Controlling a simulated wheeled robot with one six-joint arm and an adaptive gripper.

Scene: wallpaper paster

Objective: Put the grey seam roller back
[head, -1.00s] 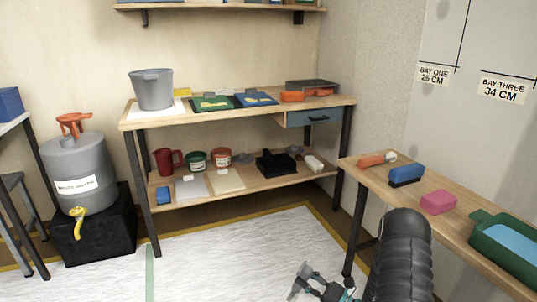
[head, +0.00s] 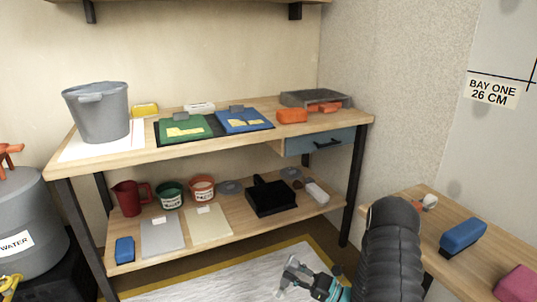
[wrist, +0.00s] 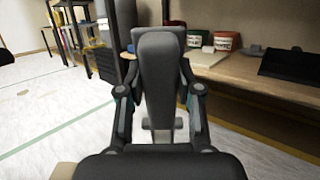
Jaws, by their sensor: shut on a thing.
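My gripper (head: 298,280) is low in the head view, in front of the workbench and above the white floor sheet. In the wrist view, its two dark fingers (wrist: 160,110) stand on either side of a long dark-grey body (wrist: 160,65), which I take to be the grey seam roller's handle. A pale bar shows below it between the fingers. In the head view the held thing is mostly hidden by the gripper, and its roller end is not clear. The workbench (head: 190,150) has an upper top and a lower shelf (head: 225,240).
A red jug (head: 129,197), tubs and a black tray (head: 270,196) fill much of the lower shelf. A side bench (head: 440,210) with a blue brush (head: 463,236) is close on the right.

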